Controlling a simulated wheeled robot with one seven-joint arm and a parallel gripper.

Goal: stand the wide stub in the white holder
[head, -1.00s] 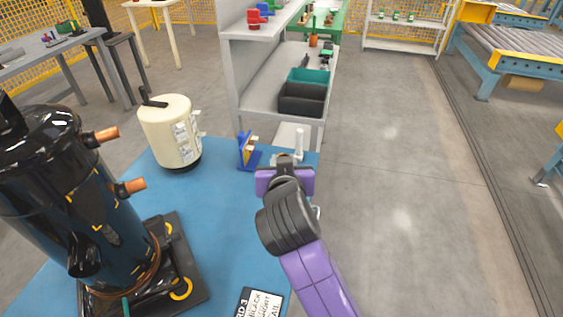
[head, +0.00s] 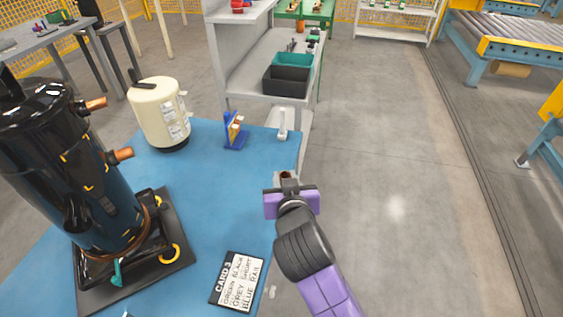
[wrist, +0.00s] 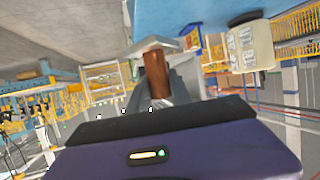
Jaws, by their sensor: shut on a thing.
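My gripper (head: 287,182) is shut on a copper-brown stub at the right edge of the blue tabletop. Only the stub's top end (head: 286,175) shows in the head view. In the wrist view the stub (wrist: 157,75) is a brown cylinder between the grey fingers (wrist: 160,92).
A blue stand (head: 235,132) and a cream tank (head: 160,112) stand at the back of the blue tabletop (head: 205,185). A black compressor (head: 75,170) fills the left. A printed card (head: 238,281) lies near the front. The tabletop's middle is clear.

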